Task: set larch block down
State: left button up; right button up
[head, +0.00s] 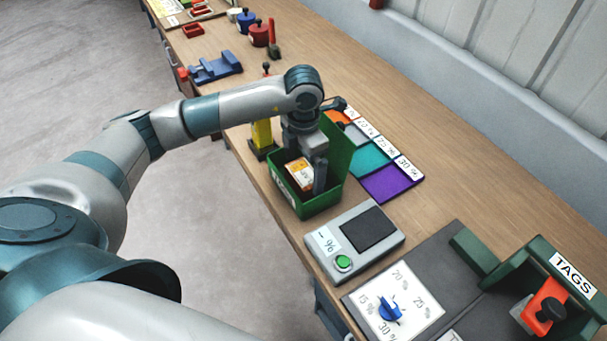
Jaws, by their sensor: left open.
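A block (299,173) with a white label and orange-brown sides lies in the green bin (320,205); its label is too small to read, so I cannot confirm that it is larch. My left gripper (315,172) points down into the bin and is open. One finger shows beside the block's right side; the other is hidden, and I cannot tell whether either touches the block. My right gripper is not in view.
A grey meter (354,241) with a dark plate and green button stands in front of the bin. Teal (367,158) and purple (392,184) pads with percent labels lie behind it. A dial panel (395,305) and green tag holder (545,285) are at lower right. Bench at right back is clear.

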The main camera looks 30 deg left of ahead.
aim_at(304, 173)
pick_arm(q)
notch_tip(304, 173, up, 9)
jog(key=b, duration=0.3)
jog(key=shift+r, duration=0.15)
dwell(1.1)
